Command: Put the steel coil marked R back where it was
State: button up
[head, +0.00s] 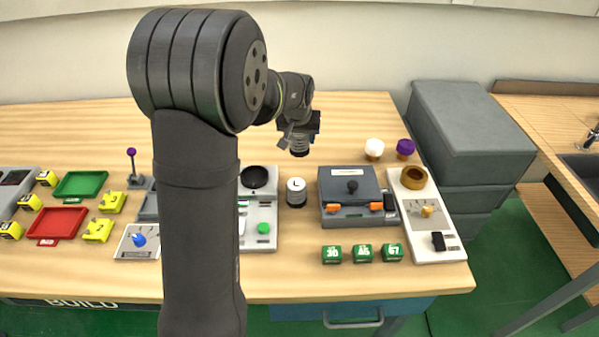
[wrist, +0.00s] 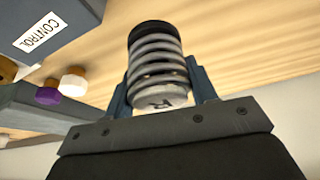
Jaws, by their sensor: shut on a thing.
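The steel coil marked R (wrist: 157,70) is a grey spring with a dark far end and a pale cap lettered R. My gripper (wrist: 160,88) is shut on it, one finger on each side, in the wrist view. In the head view the coil (head: 299,147) hangs below my gripper (head: 300,136), over the back part of the table. A similar coil marked L (head: 296,191) stands upright on the table, in front of the held coil. My arm hides part of the table to the left.
A grey box labelled CONTROL (wrist: 40,35) shows in the wrist view. White (head: 374,148) and purple (head: 405,147) knobs stand right of the coil. A grey lidded unit (head: 349,188) and a white panel (head: 430,215) stand right of coil L. Bare wood (head: 345,120) lies behind.

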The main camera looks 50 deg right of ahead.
aim_at(298, 147)
notch_tip(298, 147, down, 10)
jog(key=shift+r, duration=0.15)
dwell(0.3)
jog(key=shift+f, duration=0.2)
jog(key=o, duration=1.1)
jog(key=shift+r, duration=0.1)
jog(key=v, duration=1.2)
jog(key=shift+d+r, duration=0.1)
jog(key=shift+r, duration=0.05)
